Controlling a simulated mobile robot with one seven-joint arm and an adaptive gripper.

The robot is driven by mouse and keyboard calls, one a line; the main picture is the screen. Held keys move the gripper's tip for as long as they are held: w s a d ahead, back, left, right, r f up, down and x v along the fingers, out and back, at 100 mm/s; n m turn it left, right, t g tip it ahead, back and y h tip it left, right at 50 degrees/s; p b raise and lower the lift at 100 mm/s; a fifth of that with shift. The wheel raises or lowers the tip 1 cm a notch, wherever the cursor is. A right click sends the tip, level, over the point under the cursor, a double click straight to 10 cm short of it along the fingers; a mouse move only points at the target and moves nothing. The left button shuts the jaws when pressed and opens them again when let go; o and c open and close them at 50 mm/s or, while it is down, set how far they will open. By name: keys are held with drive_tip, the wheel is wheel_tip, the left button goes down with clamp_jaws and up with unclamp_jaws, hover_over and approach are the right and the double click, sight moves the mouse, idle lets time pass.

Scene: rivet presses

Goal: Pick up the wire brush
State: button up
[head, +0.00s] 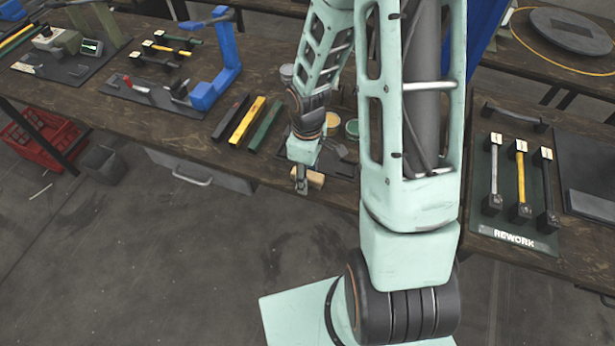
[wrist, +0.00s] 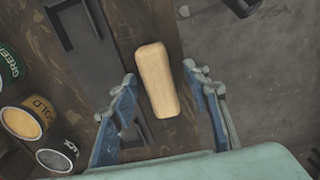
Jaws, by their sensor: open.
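The wire brush shows as a pale wooden block with rounded edges (wrist: 157,85) in the wrist view, lying near the table's edge. No bristles show from above. In the head view it is a small tan block (head: 316,179) at the front edge of the bench, partly behind my gripper. My gripper (wrist: 163,80) is open, with one finger on each side of the block.
Paint cans marked green (wrist: 8,68), gold (wrist: 22,120) and black (wrist: 58,155) stand left of the block. A dark metal piece (wrist: 78,25) lies behind it. Coloured bars (head: 248,122) and a blue press (head: 217,80) are on the bench. The rework board (head: 513,238) is right.

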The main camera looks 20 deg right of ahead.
drive_tip(key=shift+f, duration=0.15)
clamp_jaws()
idle(0.4)
